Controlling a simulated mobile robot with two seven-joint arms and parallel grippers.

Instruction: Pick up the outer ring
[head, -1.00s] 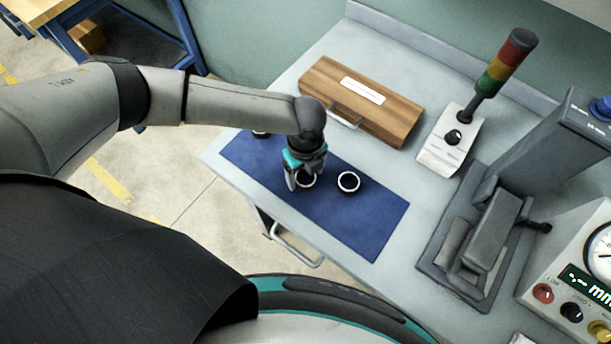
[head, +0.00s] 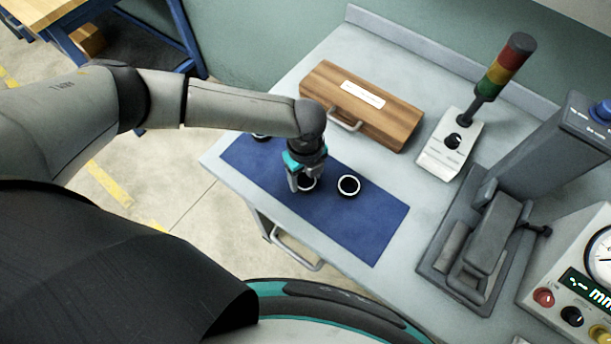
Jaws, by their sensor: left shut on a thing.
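My left gripper (head: 303,186) points down over the blue mat (head: 365,222) and is shut on a ring (head: 308,184), a small dark ring with a light rim. The fingers hide part of this ring, and I cannot tell whether it touches the mat. A second ring (head: 348,186), black with a white rim, lies on the mat just right of the gripper. A third dark ring (head: 261,136) lies near the mat's far left end, partly hidden behind my left arm. My right gripper is not in view.
A wooden case (head: 372,108) with a metal handle stands behind the mat. A signal light (head: 497,77), a dark grey fixture (head: 484,245) and a gauge box (head: 580,275) stand to the right. The mat's right part is clear.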

